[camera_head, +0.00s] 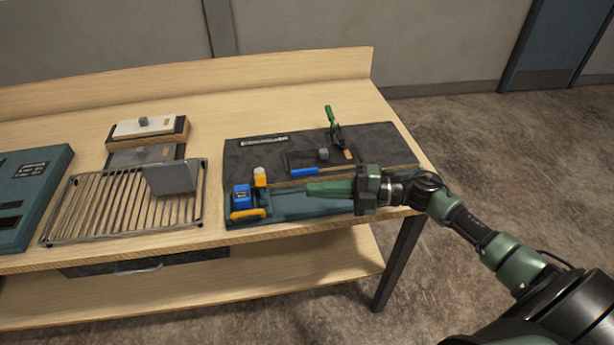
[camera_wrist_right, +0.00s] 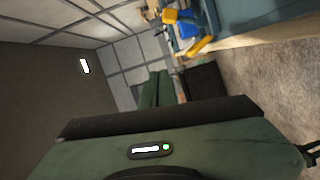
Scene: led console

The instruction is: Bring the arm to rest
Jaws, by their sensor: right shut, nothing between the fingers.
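My right arm comes in from the lower right in the head view. Its green gripper (camera_head: 312,188) is shut and empty, with the fingers pointing left over the front part of the dark work mat. The fingers (camera_wrist_right: 157,90) also show close together in the right wrist view. A teal tray (camera_head: 285,208) lies just below and behind the gripper in the picture; the gripper hides part of it. I cannot tell the exact height of the gripper above it. My left gripper is not in view.
A wire rack (camera_head: 110,208) and a teal console (camera_head: 40,185) stand left. Floor right of the table is clear.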

